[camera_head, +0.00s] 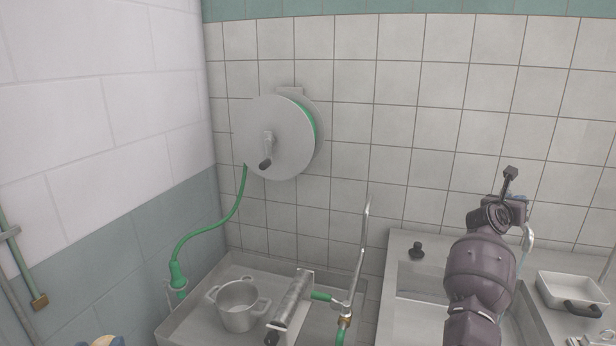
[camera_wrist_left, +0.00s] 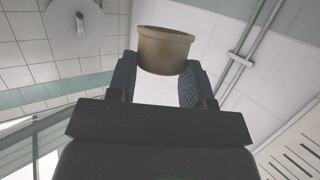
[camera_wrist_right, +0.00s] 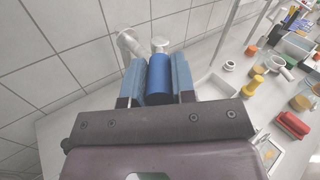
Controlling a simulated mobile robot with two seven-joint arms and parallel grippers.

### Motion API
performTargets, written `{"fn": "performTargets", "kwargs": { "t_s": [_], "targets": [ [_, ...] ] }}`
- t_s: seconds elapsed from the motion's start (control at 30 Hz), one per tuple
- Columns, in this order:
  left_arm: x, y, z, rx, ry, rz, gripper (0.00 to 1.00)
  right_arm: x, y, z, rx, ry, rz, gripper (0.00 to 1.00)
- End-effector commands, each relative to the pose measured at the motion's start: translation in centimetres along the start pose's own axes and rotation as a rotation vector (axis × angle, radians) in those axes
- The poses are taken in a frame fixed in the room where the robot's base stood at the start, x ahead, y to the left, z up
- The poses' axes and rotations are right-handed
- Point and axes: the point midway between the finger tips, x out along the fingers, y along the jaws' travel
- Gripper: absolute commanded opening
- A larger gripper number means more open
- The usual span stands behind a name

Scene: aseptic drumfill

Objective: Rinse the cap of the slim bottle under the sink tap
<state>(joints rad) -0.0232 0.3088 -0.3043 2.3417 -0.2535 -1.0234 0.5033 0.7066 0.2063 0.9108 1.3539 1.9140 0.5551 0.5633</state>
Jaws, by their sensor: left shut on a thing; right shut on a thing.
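My right gripper (camera_head: 517,208) is raised above the right-hand sink basin (camera_head: 418,283), close to a pale curved tap (camera_head: 529,240). In the right wrist view it is shut on a blue cylinder (camera_wrist_right: 160,78), which looks like the cap. Metal tap parts (camera_wrist_right: 130,44) show just beyond it; I cannot tell whether they touch, and no water is visible. My left gripper (camera_wrist_left: 162,80) is shut on a tan, round, cup-like piece (camera_wrist_left: 165,48). Only a little of that piece shows at the bottom edge of the head view (camera_head: 105,341). I cannot tell whether it belongs to the slim bottle.
A left basin holds a two-handled pot (camera_head: 238,307). A tall metal spout (camera_head: 362,235) stands between the basins. A hose reel (camera_head: 280,138) hangs on the tiled wall. A white tray (camera_head: 572,291) is at right. The right wrist view shows a cluttered counter with a red item (camera_wrist_right: 292,126).

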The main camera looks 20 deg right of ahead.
Motion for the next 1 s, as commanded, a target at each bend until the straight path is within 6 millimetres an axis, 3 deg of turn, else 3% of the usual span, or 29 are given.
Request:
{"fn": "performTargets", "kwargs": {
  "t_s": [0.3,0.33,0.5,1.0],
  "targets": [
    [0.00,0.00,0.01,0.000,0.000,0.000,0.18,0.01,0.00,-0.08,-0.002,0.000,0.000,0.00],
    [0.00,0.00,0.01,0.000,0.000,0.000,0.18,0.01,0.00,-0.08,-0.002,0.000,0.000,0.27],
    [0.00,0.00,0.00,0.000,0.000,0.000,0.18,0.01,0.00,-0.05,-0.001,0.000,0.000,0.50],
    [0.08,0.00,0.28,0.000,-0.001,0.000,0.18,-0.59,0.84,0.09,0.001,0.000,0.002,0.50]
  ]
}}
